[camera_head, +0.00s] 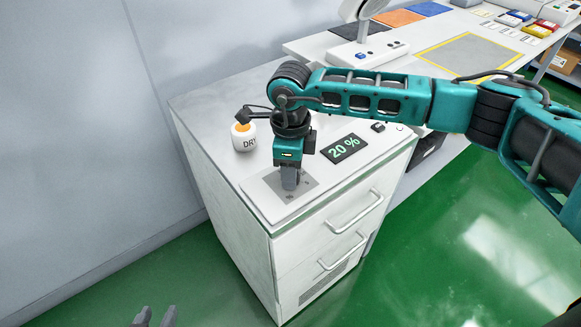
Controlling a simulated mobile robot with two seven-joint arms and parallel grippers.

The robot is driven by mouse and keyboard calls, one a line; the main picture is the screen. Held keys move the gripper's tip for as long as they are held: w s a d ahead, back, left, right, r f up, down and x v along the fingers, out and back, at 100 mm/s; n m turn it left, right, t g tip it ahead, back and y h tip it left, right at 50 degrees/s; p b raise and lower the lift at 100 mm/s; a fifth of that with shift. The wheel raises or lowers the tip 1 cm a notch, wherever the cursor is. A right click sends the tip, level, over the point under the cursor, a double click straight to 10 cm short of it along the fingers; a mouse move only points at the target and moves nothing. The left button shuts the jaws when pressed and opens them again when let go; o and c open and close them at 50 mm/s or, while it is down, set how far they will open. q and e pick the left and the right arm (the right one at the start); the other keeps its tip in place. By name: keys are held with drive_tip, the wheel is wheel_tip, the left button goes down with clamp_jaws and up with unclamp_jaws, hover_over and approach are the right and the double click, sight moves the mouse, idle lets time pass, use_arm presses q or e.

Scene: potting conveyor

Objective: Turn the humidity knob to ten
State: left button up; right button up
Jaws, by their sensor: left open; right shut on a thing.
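My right gripper (290,184) points straight down at the grey dial plate (268,184) on top of the white cabinet (215,120). It is shut on the humidity knob, which the fingers hide almost wholly. Beside it, a dark display (345,149) reads "20 %" in green. My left gripper (156,314) shows only as two grey fingertips at the bottom edge, apart and empty, over the floor left of the cabinet.
A white jar marked "DRY" (243,141) stands left of my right gripper, and a small black item (378,127) lies beyond the display. The cabinet front has handles (353,213). A white worktable (405,40) with coloured mats and small boxes stands behind. Green floor is open at the front right.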

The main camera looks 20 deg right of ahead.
drive_tip(key=shift+c, duration=1.2)
drive_tip(key=m+b, duration=0.1)
drive_tip(key=m, duration=0.3)
drive_tip(key=shift+m+b, duration=0.35)
drive_tip(key=shift+m, duration=2.05)
drive_tip(key=o, duration=1)
drive_tip(key=shift+o, duration=0.2)
drive_tip(key=shift+r, duration=0.15)
